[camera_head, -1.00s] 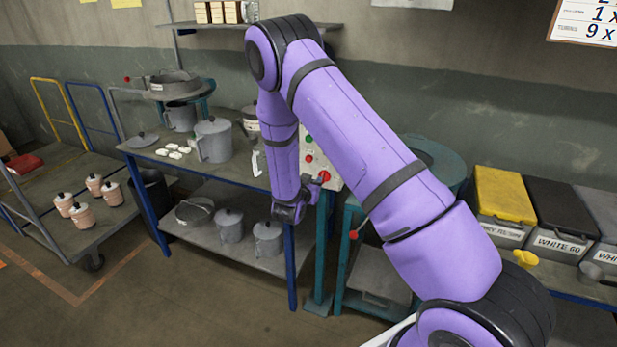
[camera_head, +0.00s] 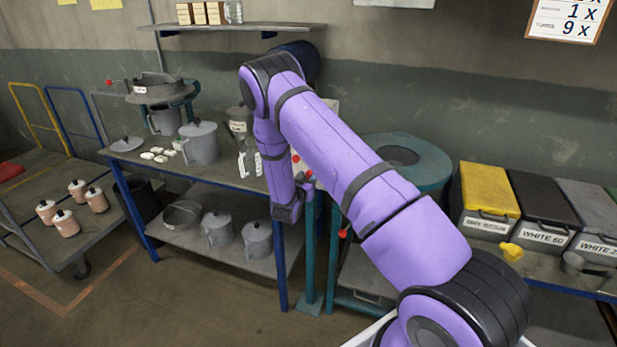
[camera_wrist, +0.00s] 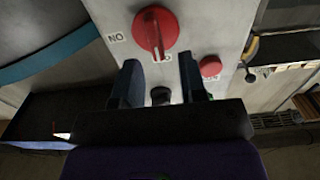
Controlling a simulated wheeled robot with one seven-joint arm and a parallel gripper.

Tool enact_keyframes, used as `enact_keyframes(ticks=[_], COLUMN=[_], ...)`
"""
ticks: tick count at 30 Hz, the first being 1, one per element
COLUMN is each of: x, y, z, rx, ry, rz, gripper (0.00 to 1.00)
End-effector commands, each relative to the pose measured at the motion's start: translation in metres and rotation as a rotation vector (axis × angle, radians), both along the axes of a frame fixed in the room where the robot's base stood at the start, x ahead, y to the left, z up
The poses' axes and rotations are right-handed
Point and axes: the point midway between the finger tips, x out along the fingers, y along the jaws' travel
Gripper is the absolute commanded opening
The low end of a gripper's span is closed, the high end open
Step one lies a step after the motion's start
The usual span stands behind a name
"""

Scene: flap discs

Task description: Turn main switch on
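The main switch, a red rotary knob (camera_wrist: 155,30), is on a pale panel (camera_wrist: 205,22) in the wrist view. The panel's lettering appears upside down, with one label left of the knob and another at the lower end of its handle. The handle points down in the picture, toward that lower label. My gripper (camera_wrist: 161,72) is open, its two dark fingers just below the knob in the picture, with nothing between them. A smaller red button (camera_wrist: 210,66) is right of the fingers. In the head view my arm covers most of the panel and hides the knob's setting.
A workbench (camera_head: 235,178) with grey pots stands left of my arm. A teal round-topped machine (camera_head: 425,165) stands to its right. Lidded bins (camera_head: 487,195) line the right side. A cart (camera_head: 95,235) with small pots is at far left.

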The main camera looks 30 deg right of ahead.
Motion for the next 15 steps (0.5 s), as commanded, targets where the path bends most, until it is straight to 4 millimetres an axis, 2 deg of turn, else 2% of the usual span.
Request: enact_keyframes(ticks=[6,15], x=[0.0097,0.0104], y=[-0.0124,-0.0135], z=[0.0001,-0.0001], rx=[-0.001,0.0], ry=[-0.001,0.0], rz=[0.0,0.001], gripper=[0.38,0.38])
